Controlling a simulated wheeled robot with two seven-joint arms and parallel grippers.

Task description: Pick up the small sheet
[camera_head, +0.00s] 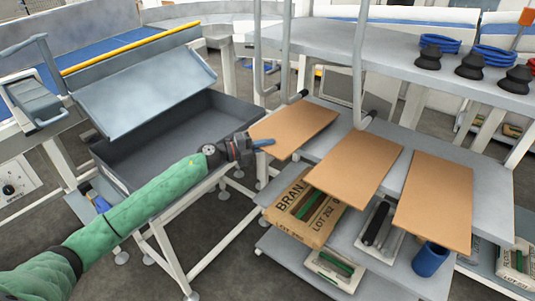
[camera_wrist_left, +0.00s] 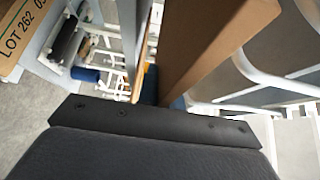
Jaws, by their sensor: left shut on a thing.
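Three flat brown sheets show in the head view. The leftmost sheet (camera_head: 303,124) reaches out past the left end of the grey shelf; the middle sheet (camera_head: 355,168) and the right sheet (camera_head: 436,200) lie to its right. My left gripper (camera_head: 262,143) is at the near left edge of the leftmost sheet and is shut on it; the blue-tipped fingers are partly hidden. In the left wrist view a brown sheet (camera_wrist_left: 215,40) stretches away from the dark gripper body, seen close and nearly edge-on. My right gripper is not in view.
A dark grey bin (camera_head: 175,140) with a tilted grey panel (camera_head: 145,92) stands left of my gripper. Pale upright rails (camera_head: 359,60) rise beside the sheets. A lower shelf holds a brown bag (camera_head: 290,222) and a blue cup (camera_head: 430,259). Black cones (camera_head: 429,57) stand on the upper shelf.

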